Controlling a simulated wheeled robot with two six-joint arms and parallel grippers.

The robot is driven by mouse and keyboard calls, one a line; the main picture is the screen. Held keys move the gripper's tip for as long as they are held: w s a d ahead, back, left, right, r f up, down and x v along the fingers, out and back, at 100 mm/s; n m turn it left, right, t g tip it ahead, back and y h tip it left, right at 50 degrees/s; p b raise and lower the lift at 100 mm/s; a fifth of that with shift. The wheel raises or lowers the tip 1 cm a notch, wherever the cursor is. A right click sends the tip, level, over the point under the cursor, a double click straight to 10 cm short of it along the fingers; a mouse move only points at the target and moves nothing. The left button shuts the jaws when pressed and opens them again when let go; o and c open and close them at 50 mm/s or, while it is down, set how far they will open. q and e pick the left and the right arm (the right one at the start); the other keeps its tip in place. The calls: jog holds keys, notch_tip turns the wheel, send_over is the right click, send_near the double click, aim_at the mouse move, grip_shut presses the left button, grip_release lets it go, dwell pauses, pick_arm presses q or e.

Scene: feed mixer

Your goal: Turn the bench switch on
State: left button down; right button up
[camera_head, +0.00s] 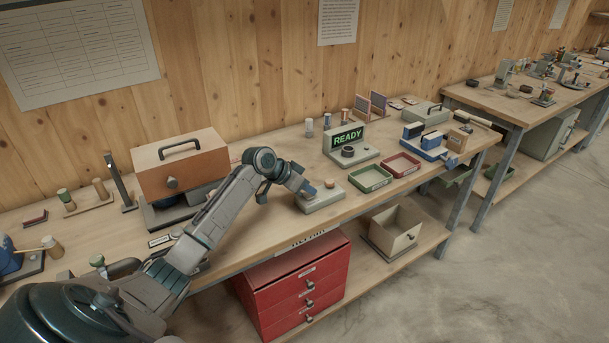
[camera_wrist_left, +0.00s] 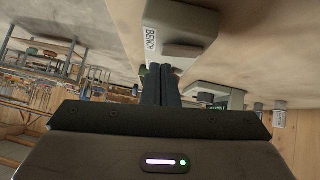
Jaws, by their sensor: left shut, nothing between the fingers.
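In the left wrist view the box (camera_wrist_left: 180,20) shows a white label reading BENCH. My left gripper (camera_head: 307,190) is at the left side of the box, close over its top. Its two dark fingers (camera_wrist_left: 160,85) are together with nothing between them and point toward the box. My right gripper is not in view.
A display unit reading READY (camera_head: 348,138) stands behind the switch box. A green tray (camera_head: 371,179) and a red tray (camera_head: 400,164) lie to its right. A wooden case (camera_head: 181,160) stands to the left. Red drawers (camera_head: 296,290) are below the bench.

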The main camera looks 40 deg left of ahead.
pick_arm(q)
jog(key=shift+f, duration=0.3)
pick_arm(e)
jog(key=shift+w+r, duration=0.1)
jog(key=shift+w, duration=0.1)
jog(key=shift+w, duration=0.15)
